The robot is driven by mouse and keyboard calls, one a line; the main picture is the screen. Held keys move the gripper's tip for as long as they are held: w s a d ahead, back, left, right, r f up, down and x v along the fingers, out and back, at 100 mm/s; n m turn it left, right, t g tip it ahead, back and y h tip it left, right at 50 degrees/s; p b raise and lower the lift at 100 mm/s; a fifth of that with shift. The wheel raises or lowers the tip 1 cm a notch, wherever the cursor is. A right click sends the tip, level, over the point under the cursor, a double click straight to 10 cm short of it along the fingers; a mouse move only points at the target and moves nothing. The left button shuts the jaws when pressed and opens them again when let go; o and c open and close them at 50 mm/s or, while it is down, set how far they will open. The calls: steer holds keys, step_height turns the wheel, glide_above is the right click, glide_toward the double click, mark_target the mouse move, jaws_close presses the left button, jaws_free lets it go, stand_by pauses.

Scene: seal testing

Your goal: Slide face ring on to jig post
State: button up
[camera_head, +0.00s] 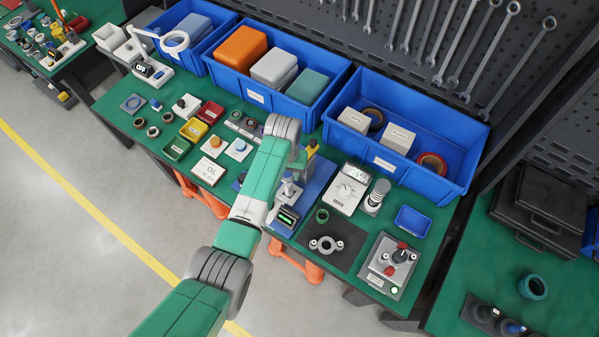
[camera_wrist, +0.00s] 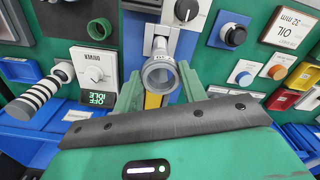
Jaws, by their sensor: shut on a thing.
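I cannot tell for certain that this is the jig post. It is well apart from my gripper.
Blue bins (camera_head: 425,165) line the back of the bench. A white dial box (camera_head: 347,190), a striped cylinder (camera_head: 377,195) and a small blue tray (camera_head: 412,221) stand right of my gripper. Coloured trays and button boxes (camera_head: 238,149) stand left.

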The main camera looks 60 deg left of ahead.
steer(key=shift+f+b, duration=1.9)
steer(key=shift+f, duration=0.15)
steer(key=shift+f+b, duration=0.5)
steer(key=shift+f, duration=0.25)
steer(key=o, duration=1.1)
step_height(320, 180, up, 7)
steer(key=p, duration=0.7)
steer(key=shift+r, duration=0.1)
